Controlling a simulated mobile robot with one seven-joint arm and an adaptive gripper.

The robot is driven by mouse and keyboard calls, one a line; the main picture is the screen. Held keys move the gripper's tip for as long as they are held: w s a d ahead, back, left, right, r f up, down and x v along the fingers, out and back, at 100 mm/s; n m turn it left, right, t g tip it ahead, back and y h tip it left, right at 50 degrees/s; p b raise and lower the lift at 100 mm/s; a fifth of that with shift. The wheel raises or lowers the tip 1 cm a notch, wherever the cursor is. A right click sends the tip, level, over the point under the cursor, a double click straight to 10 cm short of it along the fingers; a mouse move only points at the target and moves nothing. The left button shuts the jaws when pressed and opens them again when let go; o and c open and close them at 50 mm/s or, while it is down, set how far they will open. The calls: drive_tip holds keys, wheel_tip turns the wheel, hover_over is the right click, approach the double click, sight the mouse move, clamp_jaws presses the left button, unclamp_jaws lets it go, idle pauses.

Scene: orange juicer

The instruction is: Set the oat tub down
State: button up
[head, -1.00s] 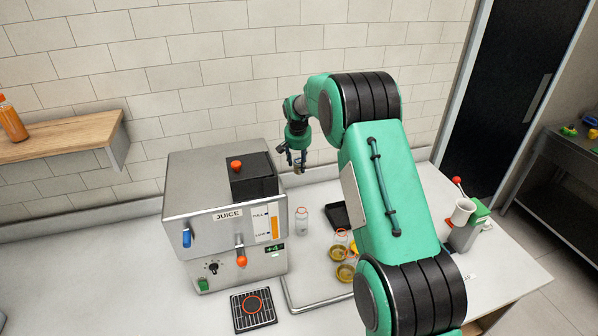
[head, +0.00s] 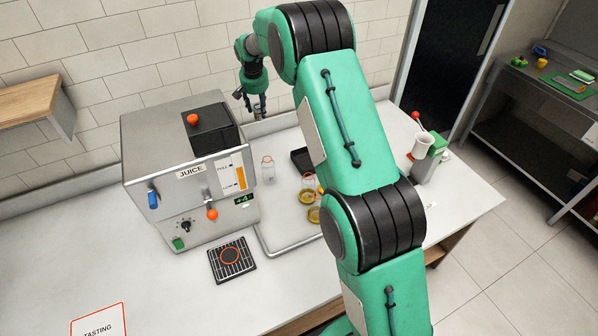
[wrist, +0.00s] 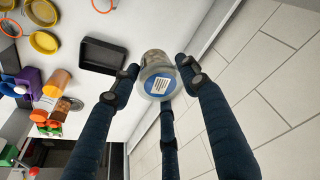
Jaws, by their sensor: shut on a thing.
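The oat tub (wrist: 158,76) is a small clear tub with a blue and white label. In the wrist view it sits between the dark fingers of my gripper (wrist: 163,82), which is shut on it. In the head view my gripper (head: 256,104) is small, behind and to the right of the juicer, near the back wall. The tub is barely visible there below the fingers. I cannot tell whether its base touches the counter (head: 60,255).
The steel juicer (head: 185,185) stands left of my gripper. A clear bottle (head: 268,172), a black tray (head: 301,160) and yellow-filled dishes (head: 314,215) are nearby. In the wrist view, the black tray (wrist: 103,57) lies left of the tub, with bare counter between.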

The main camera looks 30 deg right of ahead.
sight(259, 105)
wheel_tip(259, 105, up, 5)
drive_tip(key=shift+r, duration=0.1)
drive_tip(key=shift+s+r, duration=0.1)
drive_tip(key=shift+s, duration=0.2)
drive_tip(key=s+a+r+m+g+h+b, duration=0.15)
drive_tip(key=s+r+m, duration=0.3)
drive_tip(key=s, duration=1.05)
drive_tip(key=s+r+m+b, duration=0.3)
drive_tip(key=s+r+m, duration=0.15)
drive_tip(key=s, duration=1.15)
drive_tip(key=s+a+f+m+g+b, duration=0.1)
drive_tip(key=s+f+m+b, duration=0.3)
drive_tip(key=s, duration=1.7)
drive_tip(key=s+f+m+g+b, duration=0.2)
drive_tip(key=s+f+m, duration=0.45)
drive_tip(key=s, duration=1.45)
wheel_tip(259, 105, down, 27)
drive_tip(key=shift+w+r, duration=0.15)
